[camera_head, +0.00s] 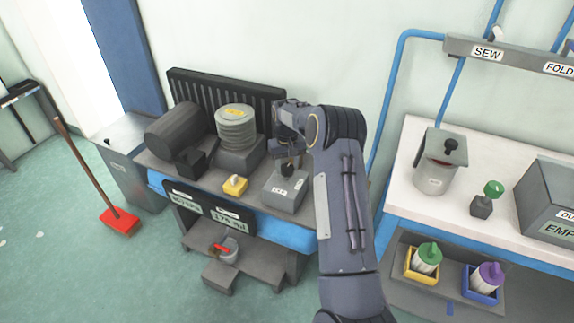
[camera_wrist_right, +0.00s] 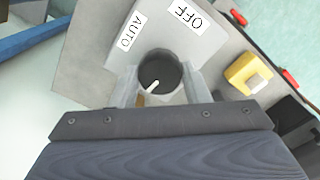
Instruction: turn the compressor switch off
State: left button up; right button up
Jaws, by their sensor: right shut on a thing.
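The compressor switch is a grey box (camera_head: 283,192) on the bench, with a dark round knob (camera_head: 287,170) on top. In the right wrist view the knob (camera_wrist_right: 160,72) carries a white pointer mark on its near side. An AUTO label (camera_wrist_right: 130,31) and an OFF label (camera_wrist_right: 187,16) lie on the box face beyond the knob. Which label the pointer stands for is hard to tell. My right gripper (camera_head: 289,152) is above the box, and its fingers (camera_wrist_right: 161,86) are shut on the knob from both sides. My left gripper is not in view.
A yellow button block (camera_head: 235,185) sits close to the switch box. A dark cylinder tank (camera_head: 178,133) and a ribbed grey stack (camera_head: 236,128) stand behind on the bench. A white table (camera_head: 400,185) stands at right.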

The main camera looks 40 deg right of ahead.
aim_at(287, 167)
jog(key=shift+n, duration=0.5)
jog(key=o, duration=1)
jog(key=shift+r, duration=0.15)
notch_tip(287, 167, up, 8)
jog(key=shift+f, duration=0.2)
